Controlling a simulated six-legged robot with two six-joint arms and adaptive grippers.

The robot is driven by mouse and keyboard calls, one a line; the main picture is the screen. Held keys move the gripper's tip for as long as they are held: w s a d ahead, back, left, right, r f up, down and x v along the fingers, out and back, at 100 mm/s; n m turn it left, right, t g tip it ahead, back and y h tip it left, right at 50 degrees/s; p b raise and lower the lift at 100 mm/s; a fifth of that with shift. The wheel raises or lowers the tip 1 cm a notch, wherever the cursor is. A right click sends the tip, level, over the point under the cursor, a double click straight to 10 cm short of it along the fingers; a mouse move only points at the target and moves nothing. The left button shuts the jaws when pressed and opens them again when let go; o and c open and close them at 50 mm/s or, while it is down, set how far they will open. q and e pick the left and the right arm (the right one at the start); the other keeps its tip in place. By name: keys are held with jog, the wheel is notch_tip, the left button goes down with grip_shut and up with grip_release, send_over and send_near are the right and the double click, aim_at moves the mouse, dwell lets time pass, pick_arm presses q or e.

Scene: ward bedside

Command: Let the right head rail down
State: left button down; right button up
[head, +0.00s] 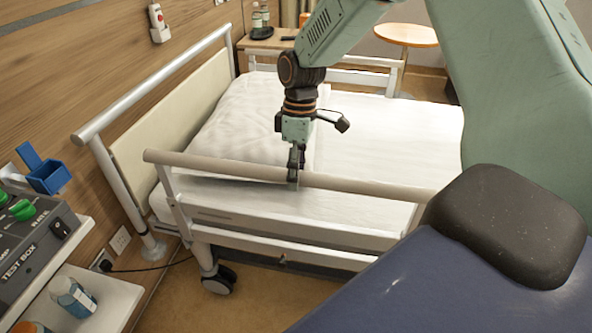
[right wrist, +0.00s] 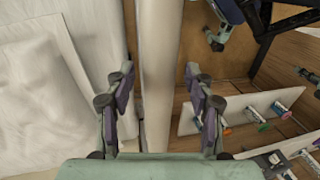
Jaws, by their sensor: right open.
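The near head rail (head: 370,187) stands up along the near side of the bed, its thick beige top bar level above the mattress on slanted posts. My right gripper (head: 294,170) points down at the middle of this bar, with a finger showing in front of it. In the right wrist view the bar (right wrist: 158,30) runs between the two spread fingers of my right gripper (right wrist: 160,75), with a gap to the fingers on either side. The lower rail bars (head: 290,231) show below. My left gripper is not in view.
A pillow (head: 245,125) and white mattress (head: 390,130) lie behind the rail. The headboard (head: 180,105) is at the left. A shelf with a test box (head: 35,250) and bottle (head: 72,297) stands at the lower left. Bare floor (head: 255,295) lies below the rail.

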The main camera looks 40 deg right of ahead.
jog(key=shift+w+a, duration=0.1)
jog(key=shift+c, duration=1.2)
grip_shut()
